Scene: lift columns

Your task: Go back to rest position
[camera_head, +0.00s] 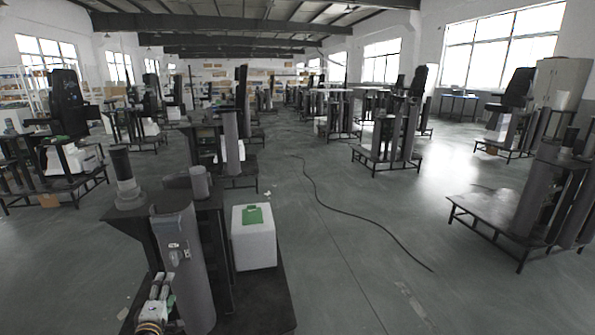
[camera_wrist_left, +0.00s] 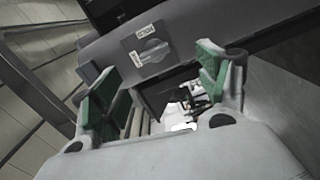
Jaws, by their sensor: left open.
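My left gripper (camera_head: 161,286) is low at the left of the head view, in front of a grey lift column (camera_head: 181,240) with a small label on it. In the left wrist view the gripper (camera_wrist_left: 156,84) is open, its green-padded fingers wide apart with nothing between them. The labelled grey column (camera_wrist_left: 110,48) lies just beyond the fingertips there; whether they touch it I cannot tell. My right gripper is in neither view.
A white box (camera_head: 254,245) with a green patch stands on a dark base right of the column. More column stands (camera_head: 387,140) fill the hall. A black cable (camera_head: 345,211) crosses the grey floor, which is otherwise mostly clear in the middle.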

